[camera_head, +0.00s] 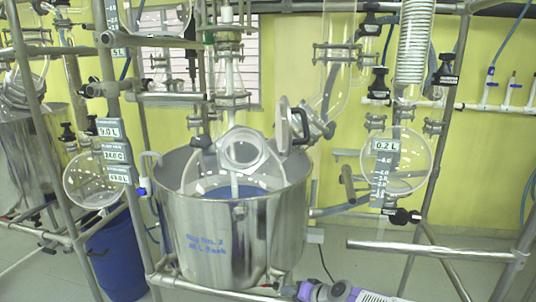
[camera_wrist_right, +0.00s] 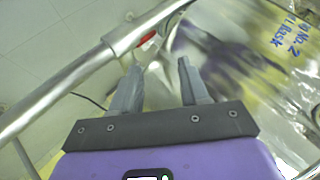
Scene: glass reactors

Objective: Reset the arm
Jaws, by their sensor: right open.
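My right gripper (camera_head: 275,282) shows at the bottom of the head view, with my purple and grey right arm coming in from the lower right. It is close to the lower front of the steel pot (camera_head: 222,245), near the frame bar below it. In the right wrist view my right gripper (camera_wrist_right: 158,75) has its two grey fingers apart, with nothing held between them. A grey frame tube (camera_wrist_right: 85,75) and the shiny pot wall (camera_wrist_right: 240,70) lie beyond the fingertips. Whether the fingers touch either is not clear. My left gripper is not in view.
The pot holds a glass reactor vessel (camera_head: 243,148). A round flask marked 0.2 L (camera_head: 410,165) hangs at the right, above a horizontal steel rail (camera_head: 430,250). A blue drum (camera_head: 117,258) stands at the lower left. Pale floor is open at the lower right.

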